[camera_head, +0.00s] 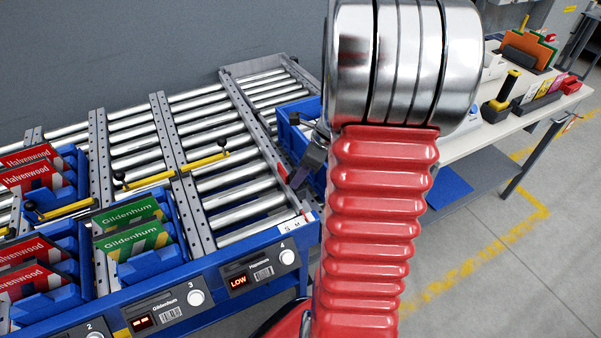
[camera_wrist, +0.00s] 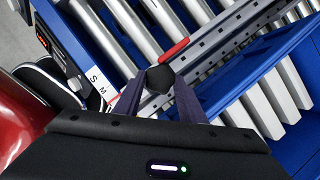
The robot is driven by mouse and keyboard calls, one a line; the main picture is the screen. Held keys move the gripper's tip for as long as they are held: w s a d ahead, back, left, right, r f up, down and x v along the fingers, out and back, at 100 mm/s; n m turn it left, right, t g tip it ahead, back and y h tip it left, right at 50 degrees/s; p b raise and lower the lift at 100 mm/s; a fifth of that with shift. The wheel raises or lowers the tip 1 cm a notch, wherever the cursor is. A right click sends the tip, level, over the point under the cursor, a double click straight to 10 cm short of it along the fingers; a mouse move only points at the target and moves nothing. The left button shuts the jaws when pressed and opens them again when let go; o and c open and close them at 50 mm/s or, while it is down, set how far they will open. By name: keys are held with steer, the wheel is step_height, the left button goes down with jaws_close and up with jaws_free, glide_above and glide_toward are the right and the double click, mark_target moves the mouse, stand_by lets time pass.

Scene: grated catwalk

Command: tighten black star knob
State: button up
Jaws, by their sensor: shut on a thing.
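A black star knob (camera_wrist: 160,76) sits at the near end of a grey perforated rail (camera_wrist: 216,46) in the wrist view. My gripper (camera_wrist: 160,80) has one dark finger on each side of the knob and is shut on it. A small red piece (camera_wrist: 174,50) lies just beyond the knob, along the rail. In the head view my gripper (camera_head: 297,178) reaches down to the near end of the rail (camera_head: 255,125), right of the lane marked 4. The knob cannot be made out there.
Roller lanes (camera_head: 225,185) fill the left, with red and green boxes in blue bins. A blue bin (camera_head: 297,122) stands close to my gripper. A display (camera_head: 245,279) reads LOW. A workbench (camera_head: 500,132) with tools stands at right; floor before it is clear.

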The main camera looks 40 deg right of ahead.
stand_by(0.4)
steer(key=o, duration=1)
steer(key=shift+o, duration=0.2)
steer(key=v, duration=1.3)
steer(key=shift+s+r, duration=0.25)
steer(key=shift+r, duration=0.05)
